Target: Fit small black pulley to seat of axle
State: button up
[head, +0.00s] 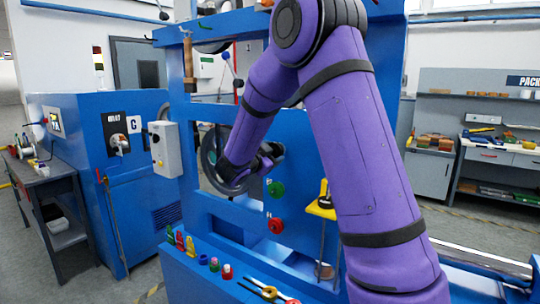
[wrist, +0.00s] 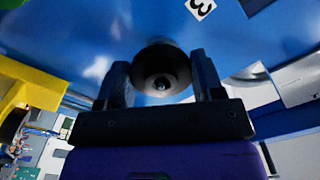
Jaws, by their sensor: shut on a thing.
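My gripper (wrist: 160,76) is shut on the small black pulley (wrist: 162,58), which sits between the two dark fingers in the wrist view. In the head view my gripper (head: 272,153) is at the blue machine frame, largely hidden by my wrist, and the pulley cannot be made out. The axle and its seat are hidden behind the pulley and gripper. I cannot tell whether the pulley touches them.
Green (head: 276,189) and red (head: 275,226) pulleys are on the blue frame (head: 300,205) below my gripper. A large dark wheel (head: 212,168) is at the left. A yellow bracket (head: 321,208) is at the right. Small coloured parts and tools lie on the front ledge (head: 225,292).

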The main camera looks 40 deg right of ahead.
jog(key=shift+w+d, duration=0.2)
jog(key=shift+d, duration=0.35)
dwell(0.4)
jog(key=o, duration=1)
jog(key=shift+o, duration=0.2)
jog(key=v, duration=1)
jog(key=shift+a, duration=0.35)
jog(key=shift+s+r, duration=0.1)
